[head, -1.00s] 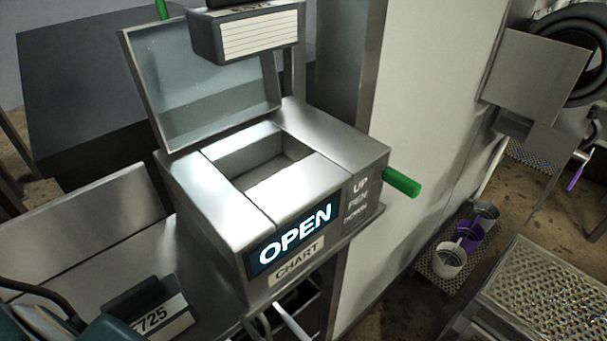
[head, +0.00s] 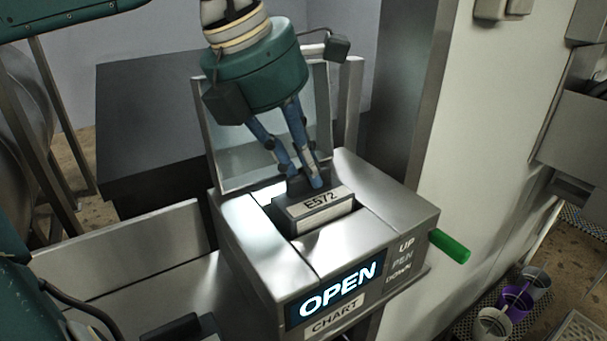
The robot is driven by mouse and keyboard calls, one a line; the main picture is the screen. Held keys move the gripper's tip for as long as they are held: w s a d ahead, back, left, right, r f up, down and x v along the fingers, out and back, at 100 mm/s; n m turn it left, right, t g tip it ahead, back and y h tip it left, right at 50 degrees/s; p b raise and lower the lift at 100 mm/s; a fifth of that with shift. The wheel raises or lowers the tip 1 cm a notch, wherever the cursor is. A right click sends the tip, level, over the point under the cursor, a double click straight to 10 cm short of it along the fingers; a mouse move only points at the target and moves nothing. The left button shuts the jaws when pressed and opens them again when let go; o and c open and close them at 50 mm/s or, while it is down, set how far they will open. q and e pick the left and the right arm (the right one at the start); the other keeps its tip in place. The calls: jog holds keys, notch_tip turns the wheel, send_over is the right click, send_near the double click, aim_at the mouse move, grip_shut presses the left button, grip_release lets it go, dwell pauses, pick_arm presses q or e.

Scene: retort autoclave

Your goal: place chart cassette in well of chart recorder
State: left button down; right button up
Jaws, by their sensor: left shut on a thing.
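The chart recorder (head: 245,235) is a steel box with its lid (head: 221,150) raised and a lit OPEN display (head: 338,291) on its front. My left gripper (head: 304,182), on a teal wrist with blue fingers, comes down from above. It is shut on the top of the dark chart cassette (head: 283,214), labelled E572. The cassette is upright and partly inside the recorder's well (head: 352,224), with its top and part of its pale front face showing. Whether its base touches the well floor is hidden.
A green handle (head: 450,246) sticks out on the recorder's right side beside UP, PEN and DOWN marks. A pale wall panel (head: 480,150) stands to the right. Cups (head: 515,300) sit low at the right. A dark cabinet (head: 150,130) is behind.

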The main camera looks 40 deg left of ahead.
pick_arm(q)
notch_tip(320, 180, down, 2)
jog(key=shift+a+f, duration=0.1)
jog(key=shift+f, duration=0.05)
pick_arm(e)
jog(key=shift+s+a+r, duration=0.15)
jog(key=shift+a, duration=0.25)
pick_arm(q)
jog(key=shift+f, duration=0.25)
jog(key=c, duration=1.6)
grip_release()
jog(key=shift+r, duration=0.1)
jog(key=shift+c, duration=0.2)
pick_arm(e)
jog(key=shift+d, duration=0.1)
jog(key=shift+d, duration=0.1)
